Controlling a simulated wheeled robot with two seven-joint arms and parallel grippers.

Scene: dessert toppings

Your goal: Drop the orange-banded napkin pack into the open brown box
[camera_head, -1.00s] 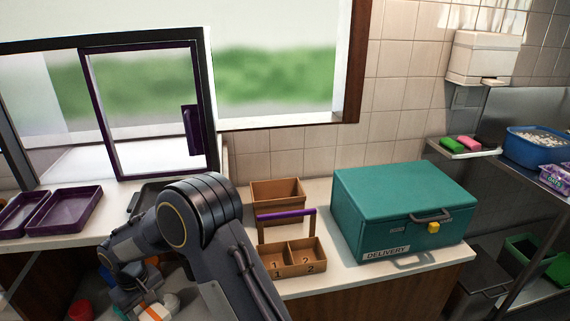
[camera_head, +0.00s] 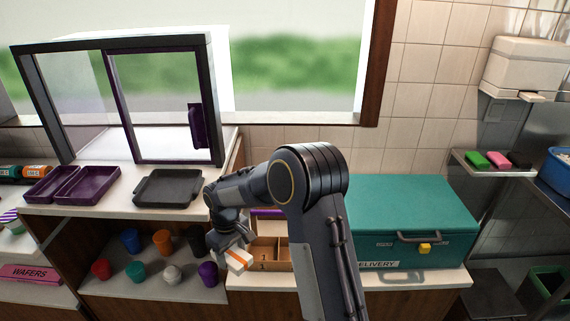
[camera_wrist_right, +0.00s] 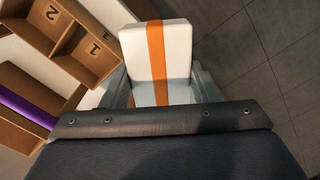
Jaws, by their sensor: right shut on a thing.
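The napkin pack (camera_head: 239,260) is white with an orange band. My right gripper (camera_head: 236,249) is shut on it, in front of the left end of the brown caddy. In the right wrist view the pack (camera_wrist_right: 146,57) sits between the fingers (camera_wrist_right: 160,92), over the dark floor beside the caddy. My left gripper is out of view.
A teal delivery box (camera_head: 415,215) stands right of the caddy. A dark tray (camera_head: 168,188) and purple trays (camera_head: 85,187) lie on the counter at left. Several coloured cups, including a purple one (camera_head: 208,273), stand on the lower shelf.

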